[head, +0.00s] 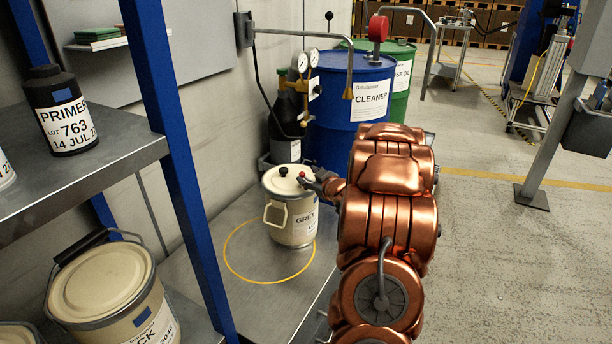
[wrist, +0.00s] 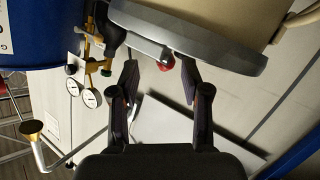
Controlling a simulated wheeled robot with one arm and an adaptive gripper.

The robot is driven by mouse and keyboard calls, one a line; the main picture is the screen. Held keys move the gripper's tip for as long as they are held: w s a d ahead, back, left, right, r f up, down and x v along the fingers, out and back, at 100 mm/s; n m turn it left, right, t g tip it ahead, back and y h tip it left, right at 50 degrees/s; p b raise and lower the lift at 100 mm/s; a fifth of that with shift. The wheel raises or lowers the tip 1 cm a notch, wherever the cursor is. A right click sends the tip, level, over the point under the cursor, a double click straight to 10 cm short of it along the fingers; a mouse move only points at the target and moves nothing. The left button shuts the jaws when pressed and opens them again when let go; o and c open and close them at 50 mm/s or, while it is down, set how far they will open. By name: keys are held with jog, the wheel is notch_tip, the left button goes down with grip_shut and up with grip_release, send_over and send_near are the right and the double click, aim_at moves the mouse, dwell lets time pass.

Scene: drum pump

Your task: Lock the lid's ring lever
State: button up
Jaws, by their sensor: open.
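The ring lever (wrist: 146,46) lies close along the ring in the wrist view and ends in a red ball (wrist: 167,63). The red ball also shows at the lid's right edge in the head view (head: 302,174). My gripper (wrist: 157,64) is open, with the red ball between or just beyond its fingertips; contact cannot be told. My arm hides part of the pail's right side.
A blue drum (head: 352,120) with a pump and a green drum (head: 400,80) stand behind. Gauges (head: 308,58) and a black bottle (head: 285,125) are behind the pail. A blue post (head: 178,150) and shelves with containers stand at left. Open floor (head: 520,260) lies at right.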

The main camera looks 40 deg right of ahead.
jog(key=v, duration=0.9)
jog(key=shift+s, duration=0.25)
jog(key=shift+a, duration=0.1)
jog(key=s+a+f+m+g, duration=0.1)
jog(key=s+a+g, duration=0.2)
jog(key=a+g, duration=0.5)
jog(key=s+a+f+m+g, duration=0.1)
jog(key=s+a+m+g, duration=0.2)
jog(key=a, duration=0.9)
jog(key=s+a+r+n+g+y, duration=0.25)
jog(key=s+a+g, duration=0.45)
jog(key=s+a, duration=1.4)
notch_tip(320, 180, up, 25)
jog(key=t+p, duration=0.1)
jog(key=p, duration=2.3)
jog(key=shift+s+y, duration=0.45)
jog(key=shift+a, duration=0.1)
